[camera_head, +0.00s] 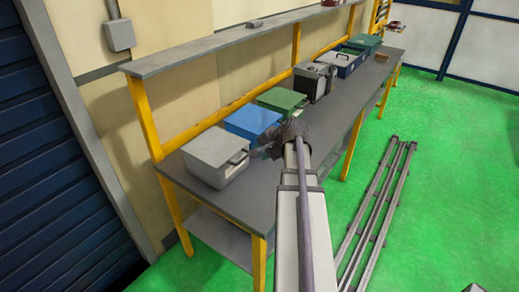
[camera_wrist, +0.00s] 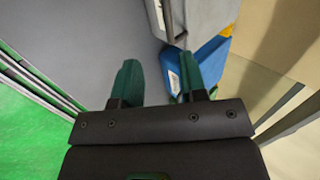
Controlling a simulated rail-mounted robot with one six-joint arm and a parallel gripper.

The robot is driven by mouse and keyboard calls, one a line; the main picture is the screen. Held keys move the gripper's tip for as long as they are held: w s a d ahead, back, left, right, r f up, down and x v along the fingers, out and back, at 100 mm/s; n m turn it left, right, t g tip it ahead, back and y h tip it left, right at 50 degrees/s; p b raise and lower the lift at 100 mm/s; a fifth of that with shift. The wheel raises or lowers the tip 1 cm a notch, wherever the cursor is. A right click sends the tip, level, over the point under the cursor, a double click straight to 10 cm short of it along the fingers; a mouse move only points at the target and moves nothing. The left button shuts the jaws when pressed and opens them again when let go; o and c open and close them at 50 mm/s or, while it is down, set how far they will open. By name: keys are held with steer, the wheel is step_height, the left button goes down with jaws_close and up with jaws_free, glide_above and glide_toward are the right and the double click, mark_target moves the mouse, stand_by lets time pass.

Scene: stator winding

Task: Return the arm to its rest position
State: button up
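My arm (camera_head: 303,220) reaches from the bottom of the head view out over the workbench. My gripper (camera_head: 262,152) is beside the front of the bins, and its fingers are small and hard to make out there.
The workbench (camera_head: 235,195) carries a grey-lidded bin (camera_head: 215,150), a blue bin (camera_head: 252,120), a green bin (camera_head: 281,99) and more cases farther back. A shelf (camera_head: 220,48) runs above. Metal rails (camera_head: 380,205) lie on the clear green floor at right.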

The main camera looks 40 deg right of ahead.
steer(key=s+a+f+n+g, duration=0.1)
steer(key=a+n, duration=0.4)
steer(key=a, duration=0.6)
steer(key=s+a+f+n+g+h, duration=0.1)
steer(key=s+a+f+n+g, duration=0.1)
steer(key=a, duration=1)
steer(key=s+a+f+n+g, duration=0.1)
steer(key=s+a+n+g, duration=0.3)
steer(key=a+n, duration=0.4)
steer(key=a+g, duration=0.1)
steer(key=a, duration=0.3)
steer(key=shift+f+h, duration=0.15)
steer(key=shift+h, duration=0.25)
steer(key=shift+a, duration=0.1)
